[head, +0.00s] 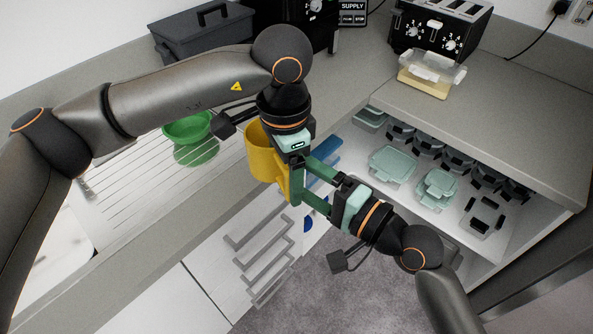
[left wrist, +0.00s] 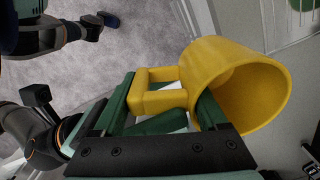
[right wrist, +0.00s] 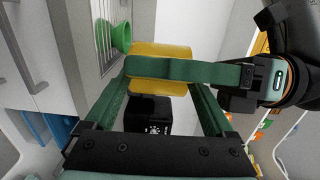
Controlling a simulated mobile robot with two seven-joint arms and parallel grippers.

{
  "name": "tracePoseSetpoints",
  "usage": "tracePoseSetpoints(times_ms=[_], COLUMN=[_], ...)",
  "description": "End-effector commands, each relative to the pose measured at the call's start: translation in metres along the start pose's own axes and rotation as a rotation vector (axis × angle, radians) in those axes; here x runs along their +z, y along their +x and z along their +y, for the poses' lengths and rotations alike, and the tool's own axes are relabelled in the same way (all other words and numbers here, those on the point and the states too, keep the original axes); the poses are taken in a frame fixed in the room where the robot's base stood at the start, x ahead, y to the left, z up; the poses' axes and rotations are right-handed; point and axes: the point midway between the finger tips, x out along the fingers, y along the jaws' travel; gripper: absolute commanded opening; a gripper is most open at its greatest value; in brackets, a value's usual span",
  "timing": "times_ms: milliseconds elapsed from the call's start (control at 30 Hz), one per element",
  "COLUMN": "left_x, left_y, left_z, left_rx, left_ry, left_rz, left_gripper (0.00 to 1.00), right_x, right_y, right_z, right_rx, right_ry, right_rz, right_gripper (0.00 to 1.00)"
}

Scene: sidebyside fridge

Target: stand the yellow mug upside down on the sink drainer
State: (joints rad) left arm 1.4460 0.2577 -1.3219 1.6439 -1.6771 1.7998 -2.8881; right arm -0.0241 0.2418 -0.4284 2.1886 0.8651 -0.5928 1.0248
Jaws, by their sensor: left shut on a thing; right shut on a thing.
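The yellow mug (head: 262,155) is held in the air in front of the counter edge, beside the drainer. In the left wrist view the mug (left wrist: 232,75) lies tilted with its open mouth toward the right. My left gripper (head: 297,185) points down and is shut on the mug at its handle side. My right gripper (head: 303,183) reaches in from the right and is also shut at the handle side; its exact contact is hidden by the left gripper's finger. The mug also shows in the right wrist view (right wrist: 160,52). The ribbed sink drainer (head: 130,190) lies left of the mug.
A dark box (head: 200,32), a toaster (head: 440,35) and a lidded container (head: 430,75) stand on the counter. An open compartment with several containers (head: 392,163) is at right.

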Motion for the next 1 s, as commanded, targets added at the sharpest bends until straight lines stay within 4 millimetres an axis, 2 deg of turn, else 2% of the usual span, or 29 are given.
tracePoseSetpoints(times_ms=[67,300,333,400,533,833,1000], left_x=[-0.004,-0.003,-0.003,-0.003,-0.002,-0.002,-0.002], left_y=[0.0,0.001,0.001,0.001,0.001,0.0,-0.016], left_z=[-0.001,-0.001,-0.001,-0.001,-0.001,-0.001,-0.001], left_rx=[-0.003,-0.003,-0.003,-0.002,-0.002,-0.001,-0.004], left_ry=[-0.004,-0.005,-0.005,-0.005,-0.004,-0.003,-0.004], left_rz=[0.014,0.012,0.012,0.012,0.009,0.006,0.007], left_gripper=[0.0,0.0,0.77,0.85,1.0,1.0,1.0], right_x=[0.008,0.007,0.007,0.007,0.005,0.004,0.003], right_y=[0.001,0.001,0.001,0.001,0.001,0.001,0.0], right_z=[-0.007,-0.007,-0.009,-0.009,-0.007,-0.006,-0.005], right_rx=[-0.017,-0.019,-0.024,-0.023,-0.02,-0.015,-0.013], right_ry=[0.013,0.013,0.012,0.011,0.008,0.004,0.003], right_rz=[-0.017,-0.017,-0.016,-0.014,-0.011,-0.007,-0.006], right_gripper=[0.38,0.11,0.11,0.0,0.0,0.0,0.0])
